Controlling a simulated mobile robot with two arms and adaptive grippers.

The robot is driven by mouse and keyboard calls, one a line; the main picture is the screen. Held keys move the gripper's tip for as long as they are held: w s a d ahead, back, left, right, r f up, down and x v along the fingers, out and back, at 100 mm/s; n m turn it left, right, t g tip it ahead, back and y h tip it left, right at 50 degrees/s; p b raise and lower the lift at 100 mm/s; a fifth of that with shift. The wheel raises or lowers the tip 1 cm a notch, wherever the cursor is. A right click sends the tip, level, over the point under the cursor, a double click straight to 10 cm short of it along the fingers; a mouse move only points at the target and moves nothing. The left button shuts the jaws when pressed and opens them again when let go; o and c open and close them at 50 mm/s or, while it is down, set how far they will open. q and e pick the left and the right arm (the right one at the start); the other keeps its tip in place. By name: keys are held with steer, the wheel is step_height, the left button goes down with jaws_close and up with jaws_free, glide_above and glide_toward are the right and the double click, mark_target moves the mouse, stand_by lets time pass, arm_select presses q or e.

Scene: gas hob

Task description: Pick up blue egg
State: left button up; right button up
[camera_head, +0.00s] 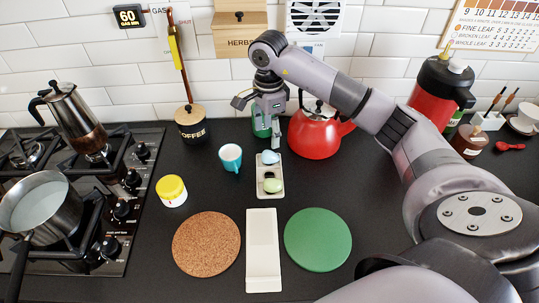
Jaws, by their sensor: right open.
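The blue egg (269,157) sits at the far end of a small pale tray (262,191) in the middle of the counter. I cannot tell whether a finger touches the egg. My left gripper is not in view.
A green bottle (259,124) is partly hidden behind the gripper. A red kettle (314,136) stands close on the right and a teal cup (231,158) on the left. A white rest (263,250) lies in front, between a cork mat (206,243) and a green mat (318,239).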

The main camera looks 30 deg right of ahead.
mark_target(270, 152)
step_height(270, 152, down, 2)
steer(key=shift+f, duration=0.2)
steer(key=f, duration=0.1)
steer(key=f+p, duration=0.1)
steer(key=f, duration=0.2)
steer(key=shift+s+f, duration=0.1)
steer(key=shift+s, duration=0.15)
steer(key=shift+f, duration=0.4)
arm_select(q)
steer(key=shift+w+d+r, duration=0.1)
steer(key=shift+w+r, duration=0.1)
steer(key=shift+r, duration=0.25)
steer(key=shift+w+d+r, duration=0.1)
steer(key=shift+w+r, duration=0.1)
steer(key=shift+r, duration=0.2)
arm_select(e)
steer(key=c, duration=0.8)
